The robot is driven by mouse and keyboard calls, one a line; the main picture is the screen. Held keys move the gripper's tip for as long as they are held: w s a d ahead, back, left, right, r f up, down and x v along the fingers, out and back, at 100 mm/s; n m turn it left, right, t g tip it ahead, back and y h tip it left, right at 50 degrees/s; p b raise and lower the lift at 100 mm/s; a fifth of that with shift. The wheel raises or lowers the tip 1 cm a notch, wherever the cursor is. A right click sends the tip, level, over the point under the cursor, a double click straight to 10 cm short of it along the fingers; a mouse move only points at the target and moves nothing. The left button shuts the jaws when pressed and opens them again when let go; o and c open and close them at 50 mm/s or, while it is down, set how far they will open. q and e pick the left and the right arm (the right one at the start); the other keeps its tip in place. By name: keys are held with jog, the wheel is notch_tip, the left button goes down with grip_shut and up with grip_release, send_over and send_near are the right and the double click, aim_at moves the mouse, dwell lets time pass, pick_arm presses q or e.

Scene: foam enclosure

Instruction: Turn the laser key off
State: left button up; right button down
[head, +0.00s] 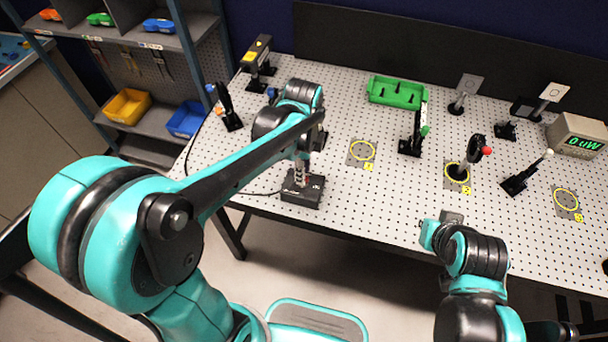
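A small black control box (302,191) sits near the front edge of the perforated table (350,198), with small red and white marks on its top. My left gripper (302,177) points down onto the top of this box from above. Its fingertips are small here and cover the spot where a key could be. I cannot make out the key or whether the fingers are closed on it. My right gripper (452,217) is at the table's front edge, right of the box, seen from above and mostly hidden by its own wrist.
Mounted optics (411,142), a green tray (397,92) and a power meter reading "0 uW" (578,135) stand on the table. Yellow rings (362,151) mark spots on it. A black-and-yellow device (258,58) is at the back left. A shelf with bins (128,106) stands left.

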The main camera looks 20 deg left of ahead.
pick_arm(q)
jog(key=shift+f, duration=1)
grip_shut()
